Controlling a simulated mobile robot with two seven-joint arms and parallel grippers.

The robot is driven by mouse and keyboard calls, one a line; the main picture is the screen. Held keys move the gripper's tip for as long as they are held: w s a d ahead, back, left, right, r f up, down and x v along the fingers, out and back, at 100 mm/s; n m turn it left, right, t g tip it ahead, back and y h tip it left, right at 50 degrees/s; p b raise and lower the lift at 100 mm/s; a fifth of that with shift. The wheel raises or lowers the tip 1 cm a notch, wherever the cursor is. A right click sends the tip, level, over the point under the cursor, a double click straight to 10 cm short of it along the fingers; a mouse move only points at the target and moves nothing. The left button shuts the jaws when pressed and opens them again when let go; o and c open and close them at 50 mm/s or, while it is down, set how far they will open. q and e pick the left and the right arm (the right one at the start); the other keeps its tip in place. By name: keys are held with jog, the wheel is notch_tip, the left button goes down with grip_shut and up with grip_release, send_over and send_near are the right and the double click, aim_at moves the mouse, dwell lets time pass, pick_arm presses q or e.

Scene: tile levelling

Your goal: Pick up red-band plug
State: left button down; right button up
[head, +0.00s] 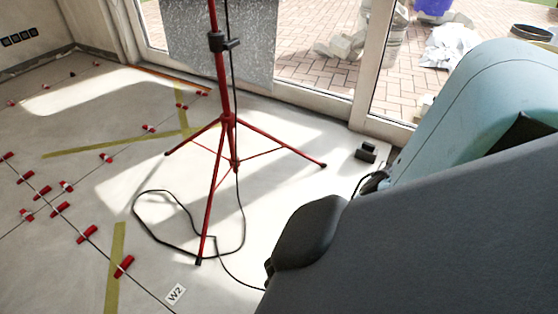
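I cannot make out a plug with a red band. A black cable (140,225) hangs from a red tripod stand (229,122), lies in a loop on the floor and runs right until a large dark shape hides it. A small black object (366,152) lies on the floor by the glass door; I cannot tell what it is. A short dark cable piece shows just below it, partly hidden. Neither gripper is in view.
Red levelling wedges (87,234) sit along the tile joints at left. Yellow tape strips (117,262) cross the floor. A "W2" label (175,294) lies at the bottom. The tripod's spread legs and the cable loop obstruct the middle. Buckets and rubble stand outside the glass.

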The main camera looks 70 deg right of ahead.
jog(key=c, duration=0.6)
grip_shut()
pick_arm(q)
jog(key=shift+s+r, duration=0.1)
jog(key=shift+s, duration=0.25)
